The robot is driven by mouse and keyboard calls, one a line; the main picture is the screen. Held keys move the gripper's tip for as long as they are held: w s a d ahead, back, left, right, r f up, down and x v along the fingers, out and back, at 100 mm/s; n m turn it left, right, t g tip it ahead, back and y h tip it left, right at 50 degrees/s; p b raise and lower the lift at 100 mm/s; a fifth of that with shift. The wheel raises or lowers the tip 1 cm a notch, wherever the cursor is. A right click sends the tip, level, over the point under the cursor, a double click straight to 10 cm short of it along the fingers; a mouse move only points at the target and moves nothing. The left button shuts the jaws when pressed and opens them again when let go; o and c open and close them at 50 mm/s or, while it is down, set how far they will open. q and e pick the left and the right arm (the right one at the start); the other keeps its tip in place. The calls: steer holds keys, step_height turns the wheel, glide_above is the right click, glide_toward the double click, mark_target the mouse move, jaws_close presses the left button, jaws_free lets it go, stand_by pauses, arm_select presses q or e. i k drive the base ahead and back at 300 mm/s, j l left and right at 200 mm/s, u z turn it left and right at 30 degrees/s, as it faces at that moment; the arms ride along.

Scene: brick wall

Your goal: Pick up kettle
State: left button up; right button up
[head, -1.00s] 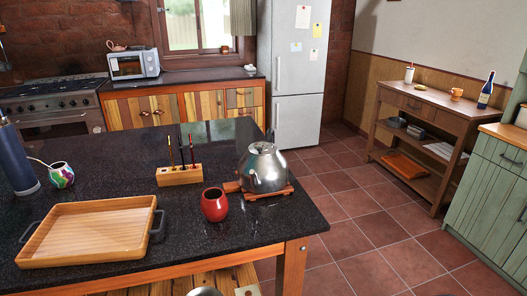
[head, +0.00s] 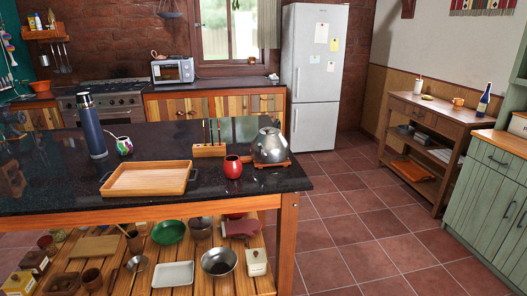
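A silver metal kettle (head: 269,147) stands upright on a wooden trivet (head: 275,163) near the right end of the dark-topped table (head: 60,197). A red cup (head: 233,167) is just left of it. Neither of my grippers shows in the head view, so their state is hidden.
On the table are a wooden tray (head: 148,180), a pen holder (head: 209,151), a patterned gourd cup (head: 124,146) and a blue flask (head: 92,127). The shelf below holds bowls and pots (head: 219,262). Tiled floor (head: 355,230) is open right of the table, before green cabinets (head: 480,195).

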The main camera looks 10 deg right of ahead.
mark_target(265, 149)
steer(key=l+u, duration=0.15)
steer(key=u, duration=1.85)
steer(key=l, duration=0.6)
steer(key=k+l, duration=0.15)
steer(key=l, duration=1.05)
steer(key=k+l+u, duration=0.1)
steer(key=l, duration=0.45)
steer(key=k+l, duration=0.1)
steer(key=l, duration=0.5)
steer(key=k+l, duration=0.1)
steer(key=l, duration=0.5)
steer(key=k+l, duration=0.1)
steer(key=l, duration=0.45)
steer(key=k+l, duration=0.1)
steer(key=l, duration=0.5)
steer(key=u, duration=0.05)
